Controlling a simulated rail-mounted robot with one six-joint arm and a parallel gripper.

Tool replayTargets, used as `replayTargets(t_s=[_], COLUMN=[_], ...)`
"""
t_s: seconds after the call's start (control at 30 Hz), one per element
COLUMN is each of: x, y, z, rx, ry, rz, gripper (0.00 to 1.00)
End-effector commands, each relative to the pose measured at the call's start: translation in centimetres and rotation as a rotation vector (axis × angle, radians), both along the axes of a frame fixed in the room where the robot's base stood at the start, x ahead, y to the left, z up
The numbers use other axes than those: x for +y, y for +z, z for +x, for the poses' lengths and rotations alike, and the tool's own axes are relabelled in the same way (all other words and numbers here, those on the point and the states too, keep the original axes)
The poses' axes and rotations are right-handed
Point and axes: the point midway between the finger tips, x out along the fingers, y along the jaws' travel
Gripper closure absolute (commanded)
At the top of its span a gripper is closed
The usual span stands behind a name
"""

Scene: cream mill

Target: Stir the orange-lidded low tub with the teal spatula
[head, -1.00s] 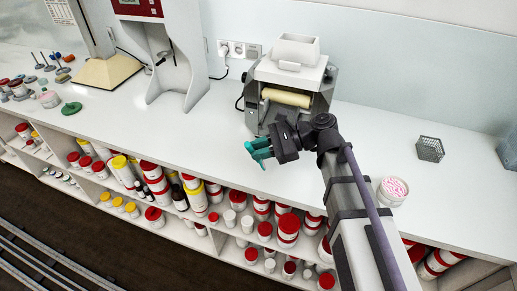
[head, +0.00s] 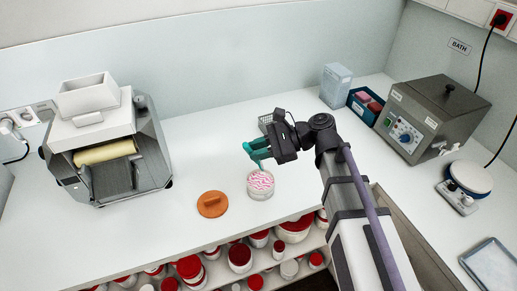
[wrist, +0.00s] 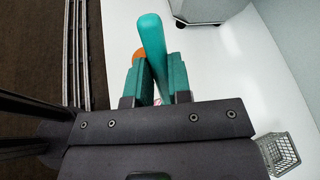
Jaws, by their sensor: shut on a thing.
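The low tub (head: 261,186) stands open on the white counter, with pink-and-white swirled contents. Its orange lid (head: 212,205) lies on the counter to the tub's left; a bit of orange also shows behind the fingers in the wrist view (wrist: 139,54). My gripper (head: 254,148) is above the tub, its teal fingers shut on the teal spatula, whose rounded handle (wrist: 151,35) sticks out between them in the wrist view. The spatula's lower end is mostly hidden or too small to see; I cannot tell whether it touches the contents.
A roller mill (head: 104,145) stands at the left. A wire basket (head: 265,121) is behind the tub. The counter's front edge is close to the tub.

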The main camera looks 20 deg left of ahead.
Motion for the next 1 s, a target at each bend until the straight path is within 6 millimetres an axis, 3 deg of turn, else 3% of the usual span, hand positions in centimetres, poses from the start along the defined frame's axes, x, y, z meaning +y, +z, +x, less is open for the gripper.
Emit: replayTargets(t_s=[0.27, 0.8, 1.0], x=[0.0, 0.0, 0.0], y=[-1.4, -7.0, -7.8], z=[0.0, 0.0, 0.0], rx=[0.000, 0.000, 0.000], ry=[0.000, 0.000, 0.000], rz=[0.000, 0.000, 0.000], gripper=[1.00, 1.00, 1.00])
